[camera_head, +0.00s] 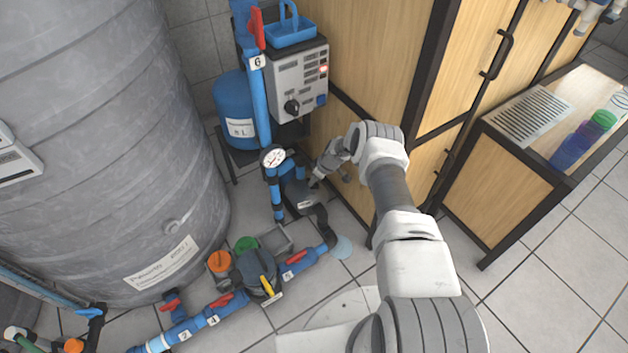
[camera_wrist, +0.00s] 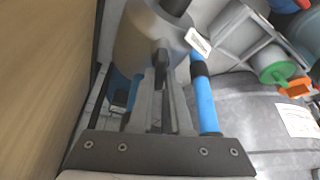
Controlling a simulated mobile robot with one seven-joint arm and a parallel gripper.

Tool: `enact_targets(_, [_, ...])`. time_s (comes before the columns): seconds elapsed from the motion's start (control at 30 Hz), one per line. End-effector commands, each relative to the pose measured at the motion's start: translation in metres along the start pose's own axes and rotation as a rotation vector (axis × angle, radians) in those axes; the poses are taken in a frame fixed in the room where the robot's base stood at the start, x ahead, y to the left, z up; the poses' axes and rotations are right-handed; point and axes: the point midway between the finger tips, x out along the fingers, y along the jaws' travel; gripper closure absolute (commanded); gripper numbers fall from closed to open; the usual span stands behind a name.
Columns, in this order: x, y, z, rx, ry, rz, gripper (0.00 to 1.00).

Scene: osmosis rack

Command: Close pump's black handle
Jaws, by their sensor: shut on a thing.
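The pump is a dark grey rounded body (camera_head: 303,194) low on the floor beside the blue pipes, in front of the wooden cabinet. In the wrist view its grey body (camera_wrist: 140,45) fills the top middle. A small black handle (camera_wrist: 161,55) sticks out of it toward me. My gripper (camera_wrist: 161,80) has its two fingers close together on this handle. In the head view my gripper (camera_head: 316,181) reaches down to the pump's right side. The handle is hidden or too small to make out there.
A blue pipe (camera_wrist: 206,105) runs close to the right of my fingers. The wooden cabinet (camera_head: 372,70) stands close behind my arm. A pressure gauge (camera_head: 272,158), a control box (camera_head: 298,80) and a large grey tank (camera_head: 95,130) are to the left. Tiled floor is free at lower right.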

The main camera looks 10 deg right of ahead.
Motion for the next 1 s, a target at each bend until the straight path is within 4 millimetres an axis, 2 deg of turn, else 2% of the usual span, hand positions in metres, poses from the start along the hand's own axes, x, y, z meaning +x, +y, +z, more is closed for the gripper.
enact_targets(0.27, [-0.0001,-0.0001,0.0001,0.018,-0.001,0.008,1.0])
enact_targets(0.7, [0.0006,-0.0029,0.0004,0.314,-0.004,0.131,1.0])
enact_targets(1.0, [0.0002,-0.002,0.0005,0.37,-0.001,0.153,1.0])
